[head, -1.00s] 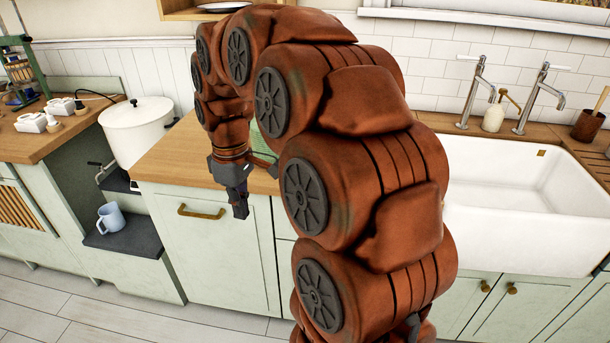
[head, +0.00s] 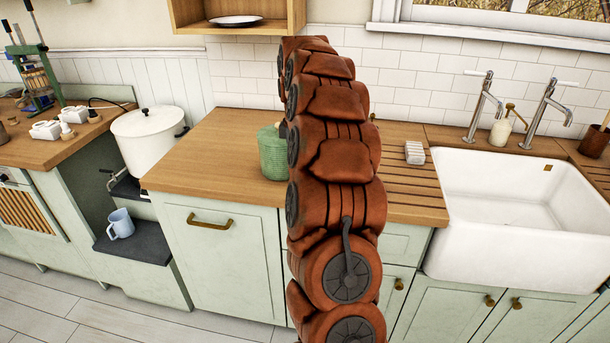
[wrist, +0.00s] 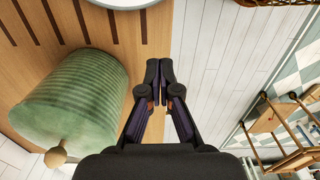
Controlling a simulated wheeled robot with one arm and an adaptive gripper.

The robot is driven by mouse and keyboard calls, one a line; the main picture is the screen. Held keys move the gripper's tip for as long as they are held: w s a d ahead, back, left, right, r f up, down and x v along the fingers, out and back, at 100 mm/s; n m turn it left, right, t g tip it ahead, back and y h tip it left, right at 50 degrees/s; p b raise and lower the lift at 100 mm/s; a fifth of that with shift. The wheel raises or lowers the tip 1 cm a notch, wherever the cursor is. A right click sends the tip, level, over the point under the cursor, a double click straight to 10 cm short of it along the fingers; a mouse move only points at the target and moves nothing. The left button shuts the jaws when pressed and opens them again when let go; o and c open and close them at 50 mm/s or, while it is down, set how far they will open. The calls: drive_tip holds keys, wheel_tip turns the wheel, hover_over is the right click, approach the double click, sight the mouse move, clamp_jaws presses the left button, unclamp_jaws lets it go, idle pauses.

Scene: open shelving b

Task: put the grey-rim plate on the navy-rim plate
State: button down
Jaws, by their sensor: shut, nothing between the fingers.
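A white plate with a thin dark rim (head: 236,21) lies in the open wooden wall shelf in the head view. Its rim colour is too small to tell as grey or navy. In the wrist view the edge of a pale round thing with a greyish rim (wrist: 124,3) shows at the top, mostly cut off. It looks like a plate by the grooved wood, but I cannot be sure. My gripper (wrist: 159,68) is shut and empty beside the counter's edge in the wrist view. In the head view my own arm hides it.
A green ribbed canister (head: 273,153) stands on the wooden counter (head: 215,150), close left of my gripper in the wrist view (wrist: 70,95). A white sink (head: 520,200) is at right, a white pot (head: 147,137) at left. The counter's left part is clear.

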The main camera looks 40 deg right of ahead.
wheel_tip(320, 180, down, 9)
drive_tip(key=shift+s+a+r+p, duration=0.1)
drive_tip(key=shift+r+p, duration=0.1)
drive_tip(key=shift+p, duration=1)
drive_tip(key=shift+s+d+f+p, duration=0.15)
drive_tip(key=shift+s+d+p, duration=0.2)
drive_tip(key=shift+s+d, duration=0.15)
drive_tip(key=shift+s+d+f+p, duration=0.15)
drive_tip(key=shift+s+d+p, duration=0.2)
drive_tip(key=shift+s, duration=0.2)
drive_tip(key=shift+s+d+f, duration=0.1)
drive_tip(key=shift+s+d, duration=0.3)
drive_tip(key=shift+s, duration=0.05)
drive_tip(key=shift+s+d+f+b, duration=0.1)
drive_tip(key=shift+s+d+b, duration=0.25)
drive_tip(key=shift+b, duration=0.1)
drive_tip(key=shift+s+d, duration=0.35)
drive_tip(key=shift+s, duration=0.15)
